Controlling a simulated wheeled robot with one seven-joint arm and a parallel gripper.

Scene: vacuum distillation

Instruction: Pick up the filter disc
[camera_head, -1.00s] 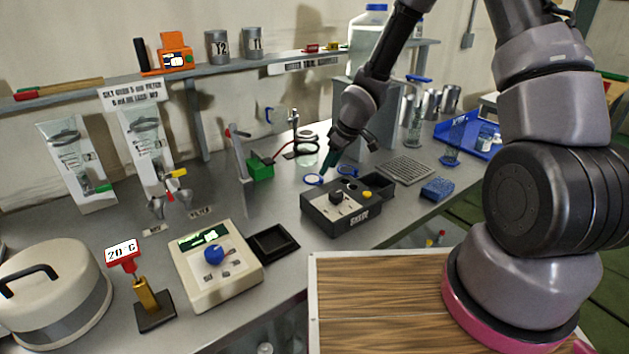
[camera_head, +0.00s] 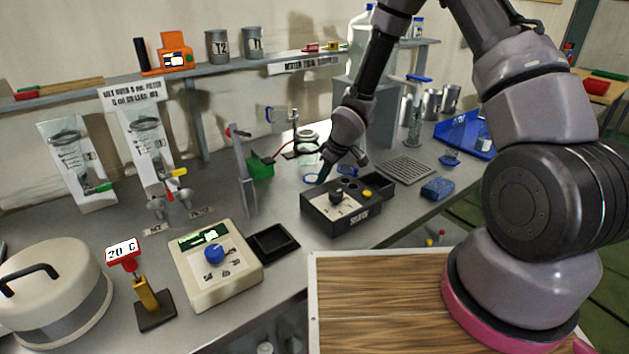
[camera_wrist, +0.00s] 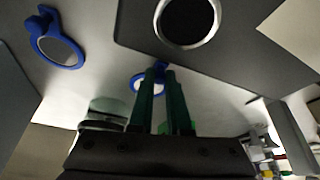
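Two small discs with blue rims and pale centres lie on the grey bench. The left one, at my fingertips, is the filter disc (camera_head: 309,179); it also shows in the wrist view (camera_wrist: 137,84), partly hidden behind my fingers. The other blue-rimmed disc (camera_head: 347,170) lies to the right, and a tabbed blue ring shows at upper left in the wrist view (camera_wrist: 62,53). My gripper (camera_head: 321,181) points down at the right edge of the left disc. Its green fingers (camera_wrist: 162,72) show a narrow gap between them. Whether the tips touch the disc's tab is unclear.
A black control box (camera_head: 341,211) stands close in front of my gripper. A green block (camera_head: 261,168) and an upright grey plate (camera_head: 243,180) stand to the left. A perforated grey plate (camera_head: 405,169) and blue block (camera_head: 437,188) lie to the right.

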